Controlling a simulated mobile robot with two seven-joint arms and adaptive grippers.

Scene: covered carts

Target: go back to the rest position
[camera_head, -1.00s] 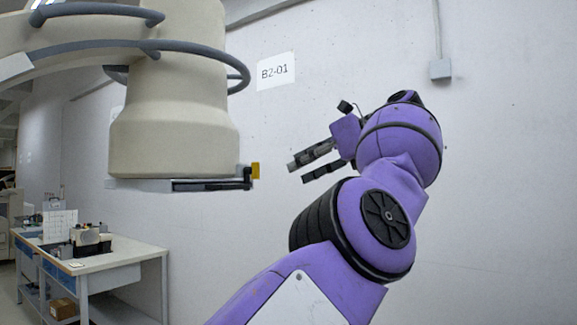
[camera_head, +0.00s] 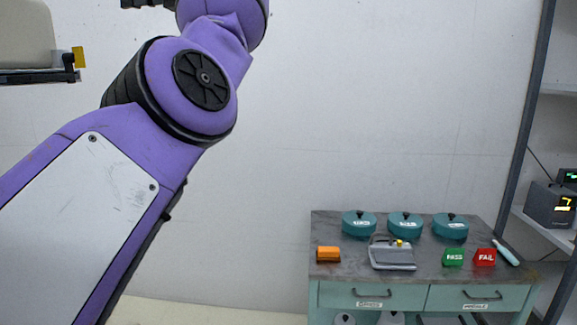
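Neither of my grippers shows in the head view. No part of either arm that I can be sure is mine is in sight, so the rest position itself cannot be seen.
A large scratched purple robot arm (camera_head: 185,115) fills the left side, its tool cut off at the top. A beige machine (camera_head: 25,35) is at upper left. A teal workbench (camera_head: 345,301) at lower right holds several small items. A shelf (camera_head: 560,89) stands far right.

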